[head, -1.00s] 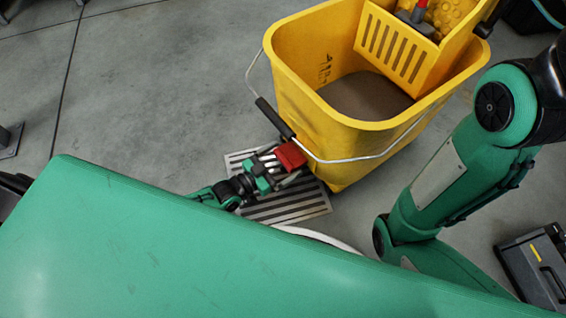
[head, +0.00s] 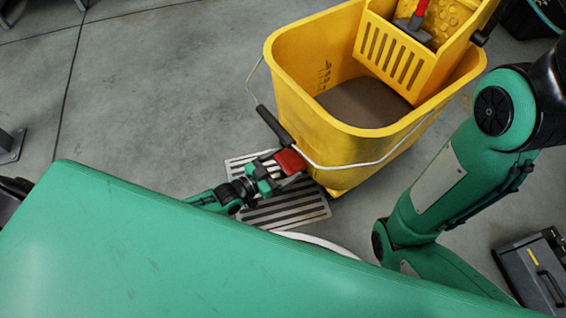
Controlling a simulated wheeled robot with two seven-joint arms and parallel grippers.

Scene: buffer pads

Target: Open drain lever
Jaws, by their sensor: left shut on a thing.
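A yellow mop bucket (head: 300,95) stands on the concrete floor, with dark water inside. A red drain lever (head: 291,161) sits low on its near left side, just below the black handle grip. My left gripper (head: 279,167) reaches in from the lower left, above a metal floor grate, and is shut on the red lever. Its fingers partly cover the lever, so the lever's exact angle is hard to tell. My right arm (head: 455,170) stands at the right, but its gripper is outside the picture.
A slotted metal drain grate (head: 290,211) lies in the floor under my left gripper. The bucket's wire handle (head: 380,158) hangs across its front. A yellow wringer (head: 400,50) sits in the bucket. A dark case (head: 535,270) stands at the lower right.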

